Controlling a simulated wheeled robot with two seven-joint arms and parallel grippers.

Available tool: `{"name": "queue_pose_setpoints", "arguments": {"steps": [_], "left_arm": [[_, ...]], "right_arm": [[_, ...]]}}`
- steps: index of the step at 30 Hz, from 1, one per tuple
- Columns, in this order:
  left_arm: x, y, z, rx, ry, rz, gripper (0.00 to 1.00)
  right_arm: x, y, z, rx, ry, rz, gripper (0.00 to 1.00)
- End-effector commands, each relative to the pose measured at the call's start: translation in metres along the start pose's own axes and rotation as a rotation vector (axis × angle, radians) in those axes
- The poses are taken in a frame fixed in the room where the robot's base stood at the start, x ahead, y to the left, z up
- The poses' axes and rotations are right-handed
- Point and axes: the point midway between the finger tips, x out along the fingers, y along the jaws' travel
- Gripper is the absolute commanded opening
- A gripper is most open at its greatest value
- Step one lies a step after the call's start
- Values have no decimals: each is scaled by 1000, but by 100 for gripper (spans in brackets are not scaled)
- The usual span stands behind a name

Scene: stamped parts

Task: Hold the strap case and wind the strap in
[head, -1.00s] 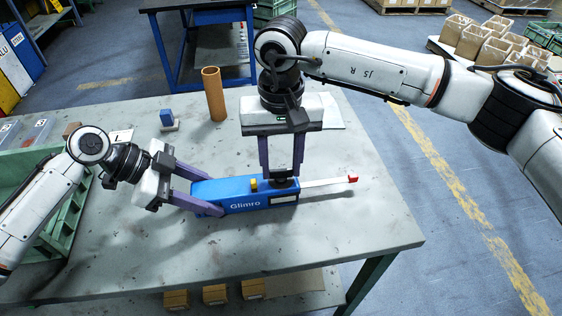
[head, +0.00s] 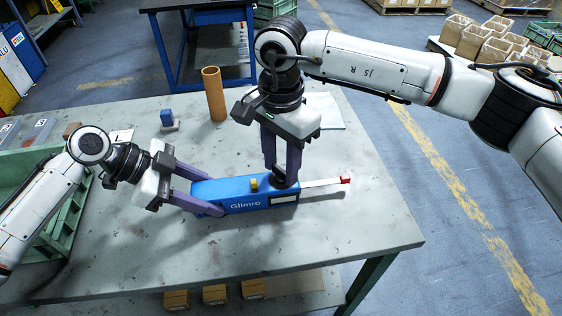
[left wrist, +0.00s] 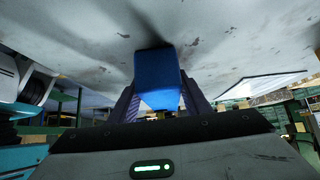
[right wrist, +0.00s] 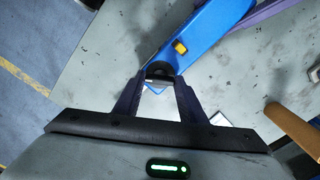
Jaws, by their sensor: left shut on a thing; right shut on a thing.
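The blue strap case (head: 232,203) marked "Glimro" lies on the table, with a small yellow block (head: 254,184) on its top. My left gripper (head: 208,196) is shut on the case's left end; the case also shows between its fingers in the left wrist view (left wrist: 157,75). My right gripper (head: 285,182) points down and is shut on the dark winding knob (right wrist: 160,75) at the case's right end. A pale strap (head: 318,184) sticks out to the right of the case and ends in a red tip (head: 345,180).
The grey table (head: 330,245) is clear in front and to the right. An orange-brown tube (head: 214,95) and a small blue object (head: 167,117) stand behind the case. A green crate (head: 35,190) is at the left.

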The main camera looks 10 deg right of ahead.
Motion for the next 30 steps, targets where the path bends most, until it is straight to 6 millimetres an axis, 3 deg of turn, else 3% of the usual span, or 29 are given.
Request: {"name": "queue_pose_setpoints", "arguments": {"steps": [30], "left_arm": [[0,0,1,-1,-2,1,10]], "right_arm": [[0,0,-2,968,3,0,15]]}}
